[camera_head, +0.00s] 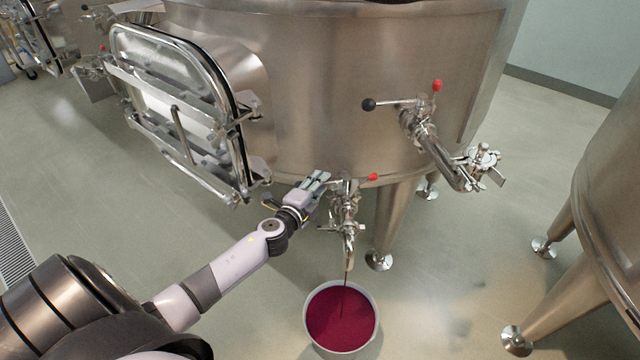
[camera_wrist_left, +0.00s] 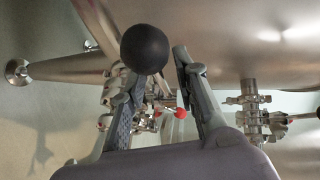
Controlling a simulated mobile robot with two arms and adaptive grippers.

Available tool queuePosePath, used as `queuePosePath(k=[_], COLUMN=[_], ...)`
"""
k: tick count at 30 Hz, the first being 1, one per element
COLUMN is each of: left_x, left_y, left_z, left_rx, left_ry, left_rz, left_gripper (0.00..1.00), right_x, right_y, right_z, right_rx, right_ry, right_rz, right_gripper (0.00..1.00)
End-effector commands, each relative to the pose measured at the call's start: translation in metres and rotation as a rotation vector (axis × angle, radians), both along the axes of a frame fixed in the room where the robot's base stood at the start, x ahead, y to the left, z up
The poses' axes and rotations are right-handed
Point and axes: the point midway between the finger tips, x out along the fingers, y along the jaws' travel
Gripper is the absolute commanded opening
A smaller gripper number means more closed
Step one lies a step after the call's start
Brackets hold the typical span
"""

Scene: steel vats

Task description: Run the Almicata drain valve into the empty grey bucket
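The drain valve (camera_head: 345,205) sits low on the steel vat, with a red-tipped part (camera_head: 373,177) to its right. A thin dark red stream falls from its spout into the grey bucket (camera_head: 311,338) on the floor. Dark red liquid covers the visible inside of the bucket, below the rim. My left gripper (camera_head: 319,180) is just left of the valve. In the left wrist view its fingers (camera_wrist_left: 155,62) stand apart, and a black ball knob (camera_wrist_left: 145,48) is at the fingertips, overlapping one of them. Contact cannot be told. My right gripper is not in view.
A second valve with a black knob (camera_head: 369,104) and bent outlet pipe (camera_head: 450,170) juts out above and right. A steel hatch door (camera_head: 175,110) is on the vat (camera_head: 330,80) at left. Vat legs (camera_head: 387,225) stand behind the bucket. Another vat (camera_head: 615,170) is at right.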

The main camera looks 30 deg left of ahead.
Motion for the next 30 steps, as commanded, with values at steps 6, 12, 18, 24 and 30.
queuePosePath(k=[6, 12, 18, 24, 30], left_x=[0.0075, 0.0072, 0.0071, 0.0070, 0.0068], left_y=[0.0007, 0.0006, 0.0007, 0.0008, 0.0007], left_z=[-0.0010, -0.0011, -0.0011, -0.0011, -0.0013], left_rx=[0.000, 0.000, 0.000, 0.000, 0.000], left_ry=[0.000, 0.001, 0.000, 0.000, 0.001], left_rz=[0.000, 0.000, 0.000, 0.000, 0.000], left_gripper=[0.28, 0.27, 0.14, 0.01, 0.00], right_x=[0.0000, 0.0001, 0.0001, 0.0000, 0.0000], right_y=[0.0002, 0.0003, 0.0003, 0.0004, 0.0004], right_z=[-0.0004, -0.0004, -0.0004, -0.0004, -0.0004], right_rx=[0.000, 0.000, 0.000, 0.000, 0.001], right_ry=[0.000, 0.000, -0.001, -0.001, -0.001], right_rz=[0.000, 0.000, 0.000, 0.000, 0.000], right_gripper=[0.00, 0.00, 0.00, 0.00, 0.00])
